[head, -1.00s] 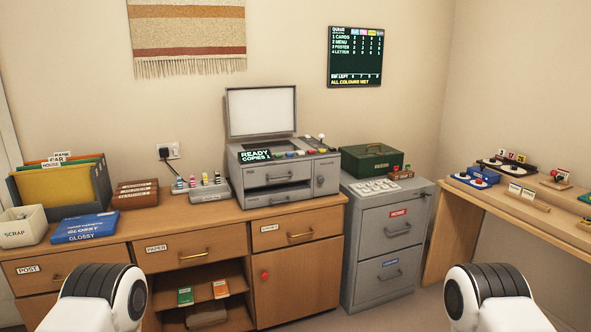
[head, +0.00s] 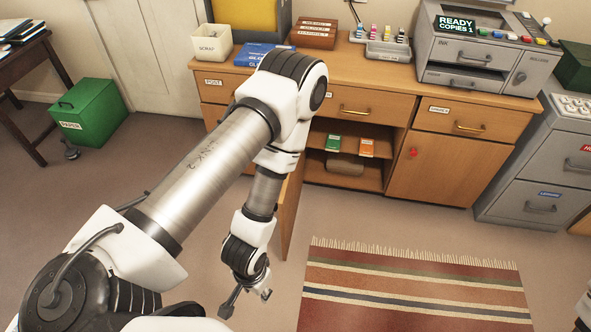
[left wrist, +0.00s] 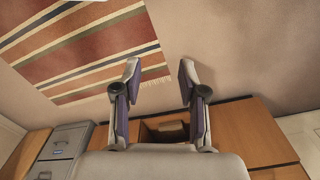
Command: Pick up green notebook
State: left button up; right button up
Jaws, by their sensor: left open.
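A small green notebook (head: 333,142) with a white label stands on the upper shelf of the open cabinet bay, left of an orange one (head: 366,147). My left gripper (head: 246,303) hangs low over the floor, in front of and well apart from the notebook, beside the open cabinet door. Its fingers are spread and empty, as the left wrist view (left wrist: 159,76) also shows. The green notebook cannot be made out in the left wrist view. My right gripper is out of view.
The open wooden door (head: 291,205) stands out between my left forearm and the bay. A brown item (head: 345,165) lies on the lower shelf. A striped rug (head: 415,290) covers the floor at right. A green bin (head: 88,112) stands at left.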

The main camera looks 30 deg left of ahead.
aim_at(334, 142)
jog(key=i+j, duration=0.15)
jog(key=j, duration=0.45)
jog(key=i+j+z, duration=0.1)
jog(key=j, duration=0.45)
jog(key=i+j+z, duration=0.1)
jog(key=j, duration=0.5)
jog(key=i+j, duration=0.15)
jog(key=j, duration=0.45)
jog(key=j+z, duration=0.1)
jog(key=j, duration=0.55)
jog(key=k, duration=0.05)
